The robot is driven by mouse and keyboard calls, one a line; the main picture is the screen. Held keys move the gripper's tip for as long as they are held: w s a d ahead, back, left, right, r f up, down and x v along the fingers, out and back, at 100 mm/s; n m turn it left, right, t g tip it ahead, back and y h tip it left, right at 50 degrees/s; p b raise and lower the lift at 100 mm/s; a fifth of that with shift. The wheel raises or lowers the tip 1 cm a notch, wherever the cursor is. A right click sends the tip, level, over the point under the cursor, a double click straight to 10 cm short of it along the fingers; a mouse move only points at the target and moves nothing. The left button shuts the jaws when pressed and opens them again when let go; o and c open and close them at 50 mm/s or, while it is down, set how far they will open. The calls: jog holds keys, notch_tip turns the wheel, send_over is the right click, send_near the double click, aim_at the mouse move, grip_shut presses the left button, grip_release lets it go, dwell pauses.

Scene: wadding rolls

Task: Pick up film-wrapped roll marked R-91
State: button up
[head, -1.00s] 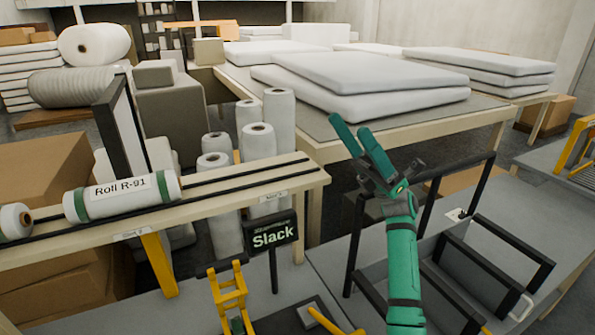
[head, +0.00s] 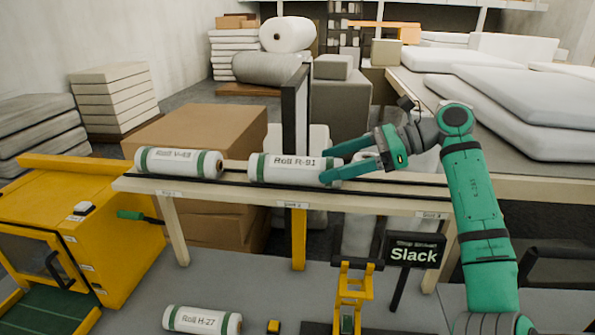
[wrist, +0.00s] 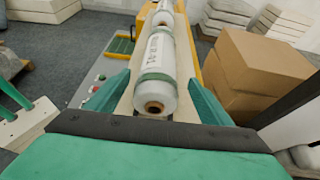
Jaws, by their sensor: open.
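The film-wrapped roll marked R-91 (head: 290,168) lies on its side on the wooden rack shelf, white with green bands near its ends. My gripper (head: 328,164) is open at the roll's right end, its green fingers pointing left along it. In the wrist view, roll R-91 (wrist: 157,65) lies lengthwise ahead, its brown core end facing me between the two spread fingers (wrist: 163,94). I cannot tell whether the fingers touch it.
Roll V-48 (head: 178,162) lies left of R-91 on the same shelf (head: 375,200). A dark upright panel (head: 296,110) stands behind R-91. Roll H-27 (head: 202,320) lies on the lower surface. A Slack sign (head: 414,254) stands below right. Cardboard boxes (head: 200,135) are behind.

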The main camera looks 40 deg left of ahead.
aim_at(304, 169)
jog(key=shift+r+x, duration=0.15)
jog(key=shift+x, duration=1.65)
jog(key=shift+r+x, duration=0.1)
jog(key=shift+x, duration=1.65)
jog(key=shift+s, duration=0.2)
jog(key=c, duration=1.2)
